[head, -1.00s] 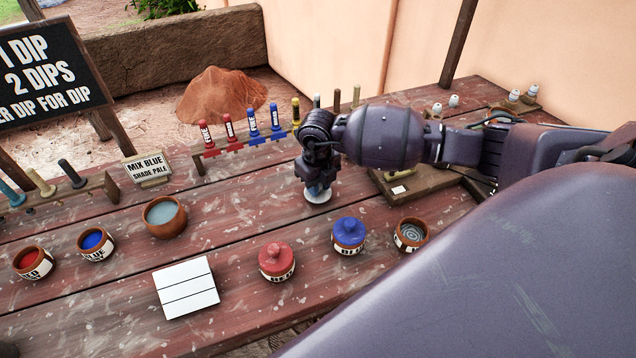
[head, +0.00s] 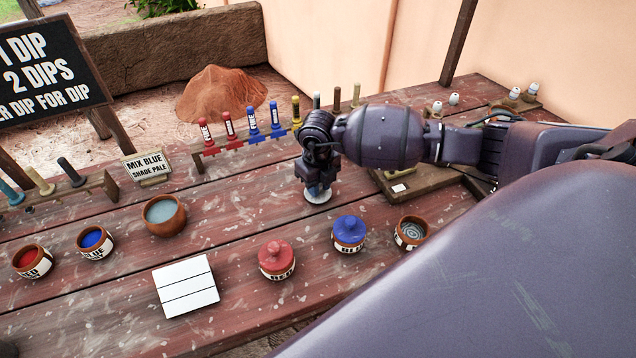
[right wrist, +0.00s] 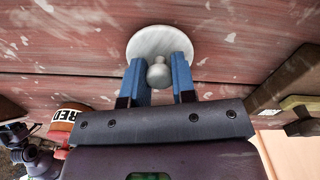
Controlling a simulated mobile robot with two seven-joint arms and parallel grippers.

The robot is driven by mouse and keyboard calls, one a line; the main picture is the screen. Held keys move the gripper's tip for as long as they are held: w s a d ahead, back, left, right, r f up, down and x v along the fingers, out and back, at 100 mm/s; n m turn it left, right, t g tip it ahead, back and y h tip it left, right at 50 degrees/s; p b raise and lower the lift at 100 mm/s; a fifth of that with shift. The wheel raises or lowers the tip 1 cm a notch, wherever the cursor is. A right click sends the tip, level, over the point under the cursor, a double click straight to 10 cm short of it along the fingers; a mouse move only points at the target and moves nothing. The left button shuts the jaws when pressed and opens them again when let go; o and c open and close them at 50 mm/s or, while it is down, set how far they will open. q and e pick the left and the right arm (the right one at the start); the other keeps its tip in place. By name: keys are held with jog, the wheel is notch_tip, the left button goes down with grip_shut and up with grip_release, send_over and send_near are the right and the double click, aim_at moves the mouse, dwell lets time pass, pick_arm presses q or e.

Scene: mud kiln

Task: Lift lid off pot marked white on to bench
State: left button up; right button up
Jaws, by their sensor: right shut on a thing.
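My right gripper (head: 318,188) points down over the middle of the bench and is shut on the knob of a white lid (head: 318,196). In the right wrist view the two blue fingers of the gripper (right wrist: 160,75) stand either side of the knob, and the round white lid (right wrist: 140,45) shows beyond them. The lid is at or very close to the bench top (head: 240,225); I cannot tell if it touches. An open clay pot (head: 411,234) with a pale grey inside stands to the right, its label hard to read. My left gripper is not in view.
Lidded red pot (head: 277,261) and blue pot (head: 348,234) stand in front of the lid. Open red (head: 33,262) and blue (head: 96,244) pots, a water bowl (head: 164,216) and a white board (head: 186,287) lie left. A rack of coloured tools (head: 248,140) stands behind.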

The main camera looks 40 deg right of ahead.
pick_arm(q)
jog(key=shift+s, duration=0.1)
pick_arm(e)
jog(key=shift+f, duration=0.1)
jog(key=o, duration=1.5)
jog(key=shift+c, duration=0.2)
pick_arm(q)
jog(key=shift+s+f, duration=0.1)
